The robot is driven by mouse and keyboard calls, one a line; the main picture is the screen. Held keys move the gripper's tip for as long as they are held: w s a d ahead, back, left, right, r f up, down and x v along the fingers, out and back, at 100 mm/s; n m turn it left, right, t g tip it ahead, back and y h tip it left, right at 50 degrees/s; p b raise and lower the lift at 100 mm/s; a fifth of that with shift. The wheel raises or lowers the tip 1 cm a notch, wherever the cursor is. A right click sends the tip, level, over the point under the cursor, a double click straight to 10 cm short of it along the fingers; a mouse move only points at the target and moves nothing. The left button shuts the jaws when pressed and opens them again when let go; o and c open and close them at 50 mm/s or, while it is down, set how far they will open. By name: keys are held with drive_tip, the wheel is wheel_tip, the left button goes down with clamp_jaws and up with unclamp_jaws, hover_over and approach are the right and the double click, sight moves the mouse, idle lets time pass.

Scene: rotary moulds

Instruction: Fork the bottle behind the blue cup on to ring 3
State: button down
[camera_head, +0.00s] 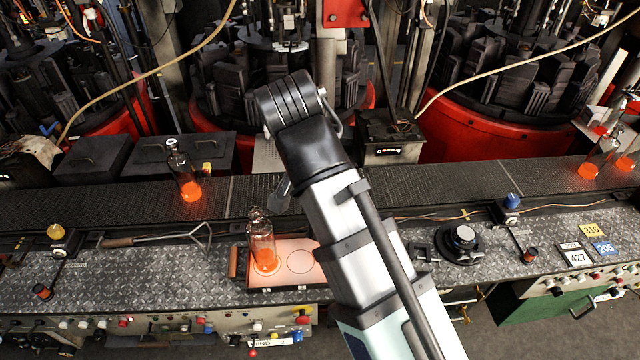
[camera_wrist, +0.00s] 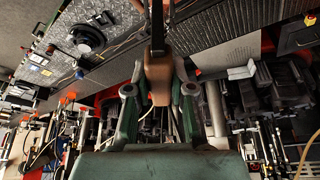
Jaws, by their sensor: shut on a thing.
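My gripper (camera_wrist: 158,92) is shut on a brown handle (camera_wrist: 159,72) with a dark shaft in the wrist view, seemingly a fork; its far end is not clear. In the head view my arm hides the gripper. A blue-topped holder (camera_head: 511,203), seemingly the blue cup, stands on the right bench. Two clear bottles with glowing orange bases (camera_head: 597,155) stand at the far right on the conveyor. Another bottle (camera_head: 188,180) stands on the conveyor at left. A pink plate (camera_head: 283,277) carries a bottle (camera_head: 262,245) upright on its left ring. A bare ring (camera_head: 300,262) shows beside it; my arm hides the plate's right part.
A dark conveyor (camera_head: 245,190) crosses behind the bench. A wooden-handled fork (camera_head: 165,238) lies on the left bench near a yellow-topped holder (camera_head: 55,232). A black round knob (camera_head: 463,238) and number cards (camera_head: 578,256) are at right. Red-based moulding machines (camera_head: 480,137) stand behind.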

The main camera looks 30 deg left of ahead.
drive_tip(key=shift+s+r, duration=0.1)
drive_tip(key=shift+s, duration=0.05)
idle(0.4)
drive_tip(key=shift+s+r, duration=0.55)
drive_tip(key=shift+s, duration=0.15)
drive_tip(key=shift+s+r, duration=0.5)
drive_tip(key=shift+s, duration=0.2)
